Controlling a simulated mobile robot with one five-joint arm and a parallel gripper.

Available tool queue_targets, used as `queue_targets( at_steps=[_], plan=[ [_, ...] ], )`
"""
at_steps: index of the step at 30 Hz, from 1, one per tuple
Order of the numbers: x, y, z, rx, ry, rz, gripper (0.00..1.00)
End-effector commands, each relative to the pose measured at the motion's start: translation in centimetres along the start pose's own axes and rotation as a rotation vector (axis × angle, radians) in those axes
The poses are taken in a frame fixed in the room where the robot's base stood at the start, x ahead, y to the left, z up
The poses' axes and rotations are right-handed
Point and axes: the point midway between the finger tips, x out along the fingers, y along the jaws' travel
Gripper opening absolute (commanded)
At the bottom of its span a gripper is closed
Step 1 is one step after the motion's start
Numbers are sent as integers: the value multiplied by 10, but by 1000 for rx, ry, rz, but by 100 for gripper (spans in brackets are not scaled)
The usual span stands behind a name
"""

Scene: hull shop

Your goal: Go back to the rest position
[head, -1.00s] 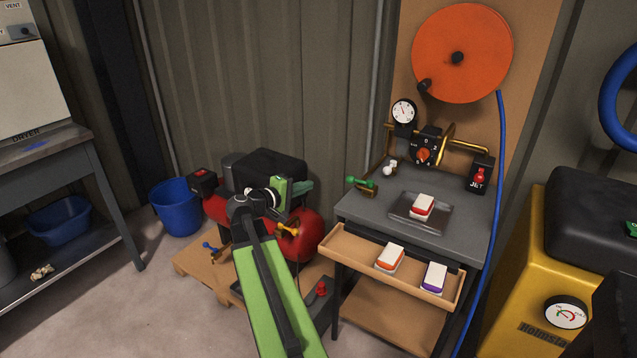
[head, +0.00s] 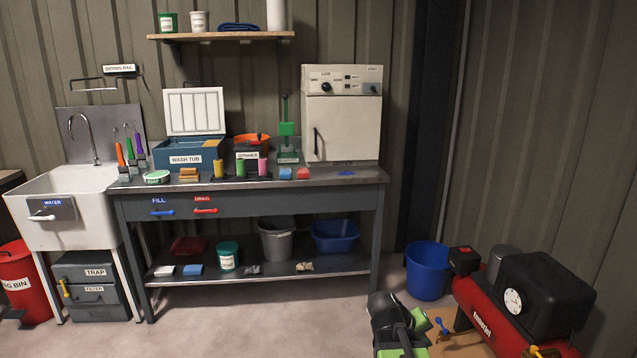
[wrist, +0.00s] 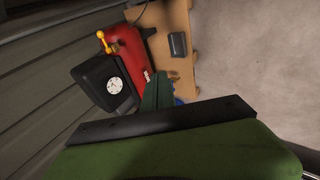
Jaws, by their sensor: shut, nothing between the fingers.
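My green and black arm (head: 400,325) is folded low at the bottom of the head view, right of centre, in front of the wooden pallet. My gripper (wrist: 160,88) shows in the wrist view as dark green fingers beyond a black bar; they are shut and empty. In the head view its fingers cannot be made out. The gripper is apart from the red compressor (wrist: 125,48) in the wrist view.
The red compressor (head: 480,315) stands right of my arm, with a blue bucket (head: 428,270) behind. A grey bench (head: 300,197) with a wash tub (head: 188,150) and dryer (head: 342,118) lines the wall; a sink (head: 65,190) is left. Floor before the bench is clear.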

Motion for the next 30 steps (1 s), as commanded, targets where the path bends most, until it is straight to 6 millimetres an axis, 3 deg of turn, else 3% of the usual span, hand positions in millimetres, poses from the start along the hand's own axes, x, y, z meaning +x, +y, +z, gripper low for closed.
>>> queue_targets(
  at_steps=[1, 3, 6, 10, 12, 13, 25, 30],
  plan=[
    [-10, -30, 3, 2, -4, -81, 0],
    [-23, -68, 9, 9, -22, -199, 0],
    [-41, -114, 20, 24, -60, -363, 0],
    [-69, -163, 41, 55, -139, -592, 0],
    [-89, -176, 50, 65, -198, -684, 0],
    [-102, -163, 46, 66, -192, -676, 0],
    [-195, -85, 26, 65, -187, -670, 0],
    [-217, -68, 22, 66, -186, -669, 0]
  ],
)
